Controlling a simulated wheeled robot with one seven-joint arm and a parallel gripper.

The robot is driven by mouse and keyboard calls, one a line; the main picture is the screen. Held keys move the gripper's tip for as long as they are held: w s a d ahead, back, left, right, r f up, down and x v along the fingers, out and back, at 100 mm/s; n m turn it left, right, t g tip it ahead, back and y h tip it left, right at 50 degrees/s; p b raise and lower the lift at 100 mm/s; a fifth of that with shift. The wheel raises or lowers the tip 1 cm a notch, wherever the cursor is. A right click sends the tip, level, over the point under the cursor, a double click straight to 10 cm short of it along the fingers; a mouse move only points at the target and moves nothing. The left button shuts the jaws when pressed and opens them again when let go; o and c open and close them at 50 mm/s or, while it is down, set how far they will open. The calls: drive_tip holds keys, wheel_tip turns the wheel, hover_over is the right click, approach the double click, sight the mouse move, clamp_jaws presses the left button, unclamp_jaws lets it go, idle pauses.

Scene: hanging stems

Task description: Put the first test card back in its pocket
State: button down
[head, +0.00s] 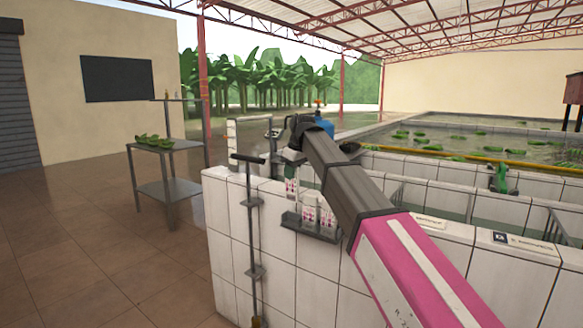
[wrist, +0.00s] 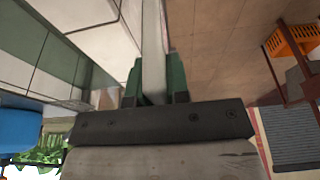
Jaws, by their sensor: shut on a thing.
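My gripper (head: 293,153) is above the tiled wall, over the card rack. In the wrist view its green-padded fingers (wrist: 155,82) are shut on a white strip, which I take to be the test card (wrist: 153,45). In the head view a white card with pink marks (head: 291,186) hangs below the gripper, above the rack's left part. The grey rack (head: 311,233) is on the front of the wall. Other white cards with pink marks (head: 308,215) (head: 328,218) stand in it. The pocket under the held card is too small to make out.
A dark upright rod with a crossbar (head: 250,215) stands left of the rack by the wall. A blue container (head: 325,127) is behind my arm. Water tanks (head: 450,140) lie to the right. A metal shelf (head: 168,188) stands at left, with open floor before it.

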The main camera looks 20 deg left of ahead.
sight(291, 201)
drive_tip(key=shift+f, duration=4.25)
drive_tip(key=shift+f, duration=0.35)
drive_tip(key=c, duration=1)
unclamp_jaws()
drive_tip(key=shift+r, duration=0.1)
